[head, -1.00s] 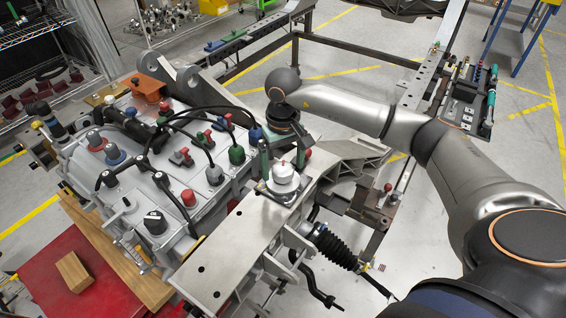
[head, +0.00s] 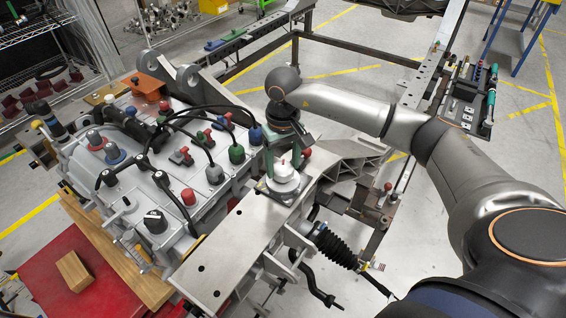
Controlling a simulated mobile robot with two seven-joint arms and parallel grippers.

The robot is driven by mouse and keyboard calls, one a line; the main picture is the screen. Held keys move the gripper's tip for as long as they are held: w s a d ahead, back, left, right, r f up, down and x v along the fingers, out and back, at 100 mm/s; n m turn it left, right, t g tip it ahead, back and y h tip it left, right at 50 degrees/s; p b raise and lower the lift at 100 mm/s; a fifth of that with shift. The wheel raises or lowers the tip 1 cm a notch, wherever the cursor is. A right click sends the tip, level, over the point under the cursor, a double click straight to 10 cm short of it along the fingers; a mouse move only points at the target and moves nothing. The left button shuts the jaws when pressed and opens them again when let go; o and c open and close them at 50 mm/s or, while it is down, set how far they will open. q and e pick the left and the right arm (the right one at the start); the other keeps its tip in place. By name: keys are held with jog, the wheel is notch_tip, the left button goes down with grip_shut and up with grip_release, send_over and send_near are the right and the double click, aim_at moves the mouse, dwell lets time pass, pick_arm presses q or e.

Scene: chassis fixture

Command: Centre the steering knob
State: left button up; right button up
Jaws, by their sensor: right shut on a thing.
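The steering knob (head: 284,178) is a white, round, stepped knob on a square base on top of the silver steering housing plate, right of the middle of the head view. My right gripper (head: 283,162) points down from above and behind it. Its two dark green fingers are shut on the upper part of the knob, one on the left and one on the right. The knob stands upright; its exact turn angle cannot be told. My left gripper is not in view.
A silver gearbox (head: 140,200) with several coloured caps, connectors and black cables stands close to the left. A grey bracket (head: 345,155) lies to the right of the knob. A tool tray (head: 466,108) is at the far right.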

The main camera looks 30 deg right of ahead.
jog(key=shift+m, duration=0.3)
jog(key=shift+m+b, duration=0.6)
jog(key=shift+m, duration=0.3)
jog(key=m+b, duration=0.1)
jog(key=m, duration=0.1)
jog(key=shift+m, duration=0.3)
jog(key=m+b, duration=0.1)
jog(key=m, duration=0.5)
jog(key=m+b, duration=0.1)
jog(key=m, duration=0.5)
jog(key=shift+w+m, duration=0.1)
jog(key=shift+m, duration=0.2)
jog(key=m, duration=0.6)
jog(key=shift+m, duration=0.3)
jog(key=o, duration=1.4)
